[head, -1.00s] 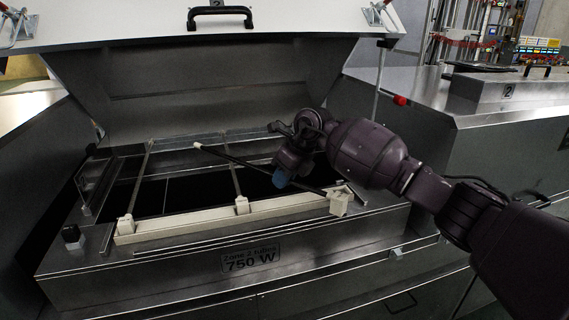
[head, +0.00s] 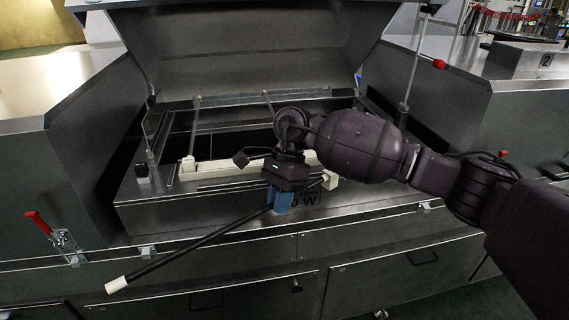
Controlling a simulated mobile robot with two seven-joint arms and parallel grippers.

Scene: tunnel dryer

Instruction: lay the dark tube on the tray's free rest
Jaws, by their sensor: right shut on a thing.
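The dark tube (head: 200,244) has a white cap at its near end. My right gripper (head: 283,200), with blue fingertips, is shut on it near its far end. The tube slants across the dryer's front, with its white cap low at the left. Behind it, the tray's cream rail (head: 222,166) lies in the open dryer. Two thin tubes run back from it, one at the left (head: 194,122) and one near the middle (head: 268,108). A cream block (head: 330,181), at the rail's right end, has no tube visibly lying on it. My arm hides part of the rail. My left gripper is not in view.
The raised lid (head: 250,50) stands open over the dryer, with a thin strut (head: 413,62) at its right. A red-handled clamp (head: 40,224) is at the left. Metal housings flank the opening. The 750 W label is mostly hidden by my gripper.

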